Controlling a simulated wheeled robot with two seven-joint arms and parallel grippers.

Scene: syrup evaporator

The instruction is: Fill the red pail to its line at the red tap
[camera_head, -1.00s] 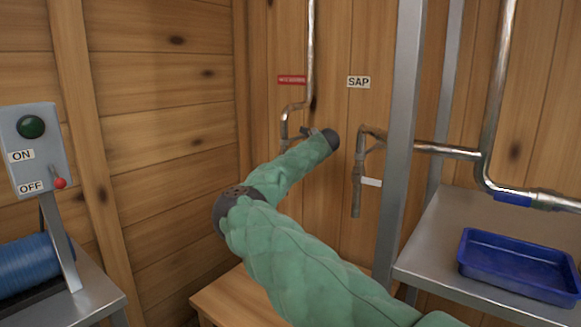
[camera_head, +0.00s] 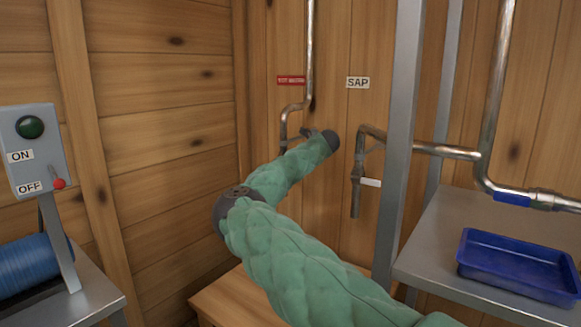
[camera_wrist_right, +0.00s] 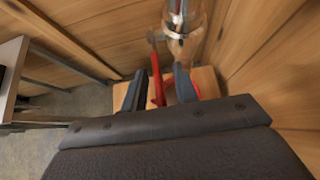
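The pipe with the red label (camera_head: 291,80) comes down the wall to a tap (camera_head: 284,128), whose lower end my right arm hides in the head view. My right gripper is hidden behind its own arm there. In the right wrist view its two dark fingers (camera_wrist_right: 160,88) are apart below the metal pipe (camera_wrist_right: 183,25). A red lever (camera_wrist_right: 156,75) runs down between them, and I cannot tell whether either finger touches it. A red piece (camera_wrist_right: 196,89), perhaps the pail, shows beside the right finger, mostly hidden. Its fill level is not visible. My left gripper is out of view.
A wooden bench (camera_head: 235,297) stands below the tap. A blue tray (camera_head: 520,265) lies on the right metal table. An ON/OFF switch box (camera_head: 35,150) stands left.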

